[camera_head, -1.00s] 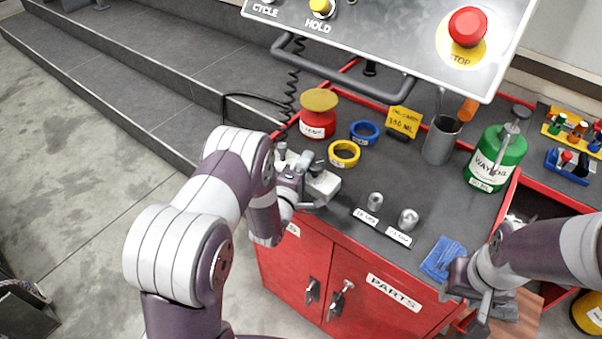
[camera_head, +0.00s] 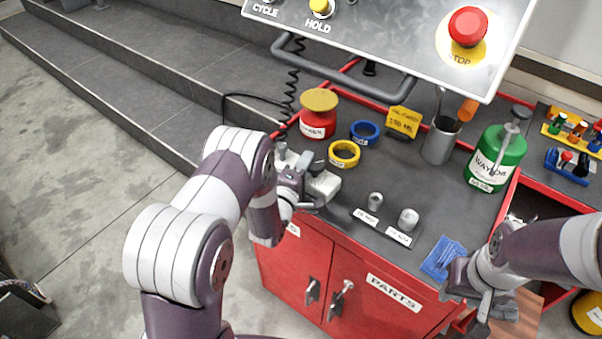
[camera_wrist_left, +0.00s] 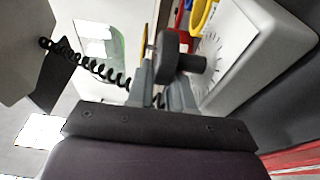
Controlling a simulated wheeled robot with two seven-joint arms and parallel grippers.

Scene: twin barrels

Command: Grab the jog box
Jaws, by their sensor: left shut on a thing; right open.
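The jog box (camera_head: 323,187) is a light grey box at the cart's left front edge, partly hidden by my left gripper (camera_head: 302,190). In the left wrist view the box (camera_wrist_left: 262,50) shows a white dial with tick marks and a dark knob (camera_wrist_left: 172,58) standing off it. My left gripper (camera_wrist_left: 162,92) is shut there, its fingers at the dark knob; the exact contact is hidden. My right gripper (camera_head: 485,303) is open and empty at the cart's right front, beside a blue cloth (camera_head: 442,258).
A control panel (camera_head: 400,40) overhangs the back. A coiled cord (camera_wrist_left: 100,69) hangs near my left gripper.

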